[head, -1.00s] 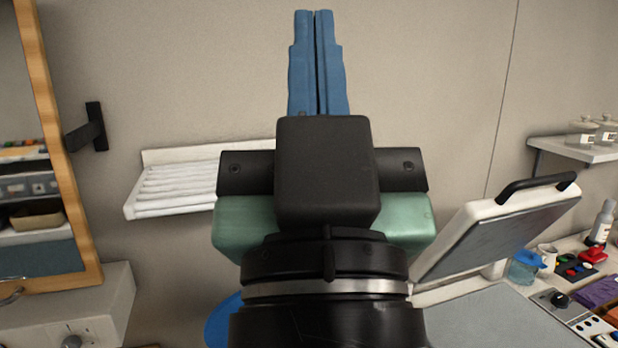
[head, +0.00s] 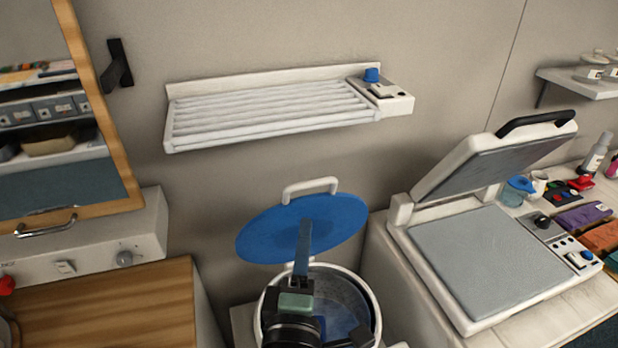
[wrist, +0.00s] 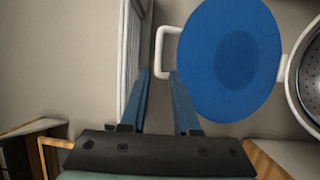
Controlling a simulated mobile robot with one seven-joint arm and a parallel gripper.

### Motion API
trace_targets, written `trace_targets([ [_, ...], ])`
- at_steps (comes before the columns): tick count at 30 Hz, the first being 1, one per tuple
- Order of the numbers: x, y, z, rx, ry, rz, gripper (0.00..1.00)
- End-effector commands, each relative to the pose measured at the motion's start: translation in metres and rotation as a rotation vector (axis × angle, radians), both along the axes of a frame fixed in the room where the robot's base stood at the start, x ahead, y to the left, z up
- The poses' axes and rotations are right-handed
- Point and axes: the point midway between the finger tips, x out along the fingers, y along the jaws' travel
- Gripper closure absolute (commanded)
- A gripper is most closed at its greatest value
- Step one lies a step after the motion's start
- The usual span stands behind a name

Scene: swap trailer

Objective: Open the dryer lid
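The dryer is a white round tub (head: 370,290) with a dark interior. Its blue lid (head: 265,235) stands raised and tilted back on the tub's wall side, with its white loop handle (head: 310,186) at the top. In the wrist view the lid (wrist: 215,85) shows its blue face, the handle (wrist: 160,55) is left of it, and the perforated steel drum (wrist: 312,85) is at the right edge. My gripper (head: 305,225) is in front of the lid, above the tub. In the wrist view its blue fingers (wrist: 159,73) are apart and empty, near the handle.
A white slatted rack (head: 270,110) is on the wall above the lid. A heat press (head: 490,260) with its top raised stands close on the right. A wooden-topped counter (head: 110,310) and a wood-framed cabinet (head: 115,150) are on the left.

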Motion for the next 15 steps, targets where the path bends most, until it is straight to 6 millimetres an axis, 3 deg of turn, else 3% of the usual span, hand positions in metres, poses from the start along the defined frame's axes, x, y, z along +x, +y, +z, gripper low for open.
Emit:
trace_targets([
  [15,0.086,-0.008,0.012,0.009,-0.004,-0.001,0.7],
])
